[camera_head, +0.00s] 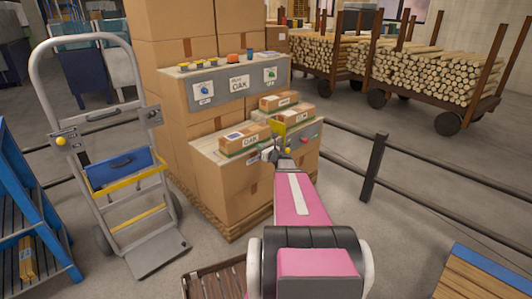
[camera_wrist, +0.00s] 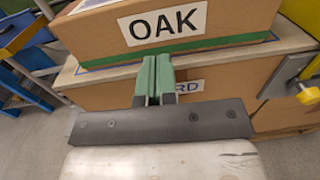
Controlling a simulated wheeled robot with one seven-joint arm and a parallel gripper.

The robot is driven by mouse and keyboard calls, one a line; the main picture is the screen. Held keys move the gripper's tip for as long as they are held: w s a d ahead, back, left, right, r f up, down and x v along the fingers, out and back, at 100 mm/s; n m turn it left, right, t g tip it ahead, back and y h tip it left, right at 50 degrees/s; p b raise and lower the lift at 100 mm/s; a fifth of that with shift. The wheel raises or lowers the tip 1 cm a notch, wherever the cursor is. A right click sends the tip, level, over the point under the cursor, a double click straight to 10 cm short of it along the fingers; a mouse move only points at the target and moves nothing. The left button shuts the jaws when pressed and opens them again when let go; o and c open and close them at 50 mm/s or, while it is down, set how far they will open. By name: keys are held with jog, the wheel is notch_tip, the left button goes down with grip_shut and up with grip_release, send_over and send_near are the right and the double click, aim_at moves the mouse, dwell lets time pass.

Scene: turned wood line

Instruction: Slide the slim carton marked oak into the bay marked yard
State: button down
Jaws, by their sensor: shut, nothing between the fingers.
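A slim brown carton marked OAK (camera_head: 243,139) lies on top of the lower carton stack in the head view. It fills the top of the wrist view (camera_wrist: 110,38), its OAK label facing me and a green strip along its lower edge. My gripper (camera_head: 270,154) is at the front edge of that stack; in the wrist view its green fingers (camera_wrist: 155,62) are together and empty, just in front of the carton's lower edge. Whether they touch it I cannot tell.
Two more small cartons (camera_head: 292,116) (camera_head: 279,101) lie behind on the same top. A panel with an OAK sign (camera_head: 238,84) is above. A hand truck (camera_head: 110,150) stands left; a railing (camera_head: 374,168) runs right.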

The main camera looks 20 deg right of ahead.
aim_at(250, 141)
jog(key=x, duration=0.6)
jog(key=shift+w+a, duration=0.15)
jog(key=shift+w, duration=0.15)
jog(key=shift+x, duration=0.85)
jog(key=shift+s, duration=0.1)
